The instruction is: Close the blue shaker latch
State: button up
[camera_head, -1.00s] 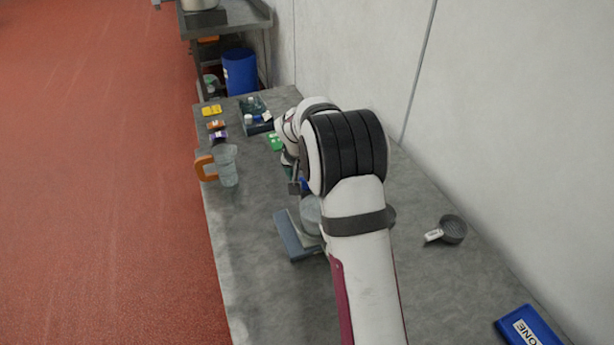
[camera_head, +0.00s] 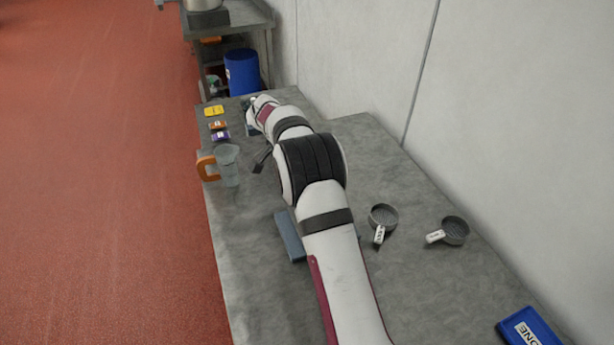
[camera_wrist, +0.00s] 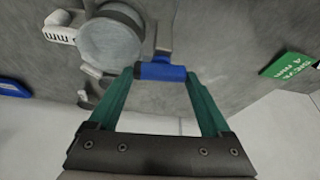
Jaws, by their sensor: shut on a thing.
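In the wrist view my gripper (camera_wrist: 161,73) has its two green fingers on either side of a small blue cylindrical piece, which looks like the shaker latch (camera_wrist: 162,71). The fingers are shut on it. A darker grey-blue part shows just beyond it. In the head view my arm reaches to the far end of the bench and hides the fingertips and the blue piece. I cannot tell from these views whether the latch is closed.
A clear jug with an orange handle (camera_head: 228,166) stands at the bench's left edge. Two grey scoops (camera_head: 383,216) (camera_head: 454,230) and a blue labelled tray (camera_head: 528,332) lie to the right. A green sieve card (camera_wrist: 290,63) shows in the wrist view. A grey-blue block (camera_head: 289,236) is beside my arm.

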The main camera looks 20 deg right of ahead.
jog(key=shift+m, duration=0.5)
dwell(0.3)
jog(key=o, duration=1.2)
jog(key=shift+c, duration=0.2)
jog(key=v, duration=1.5)
jog(key=shift+w+a+r, duration=0.25)
jog(key=shift+w+r, duration=0.1)
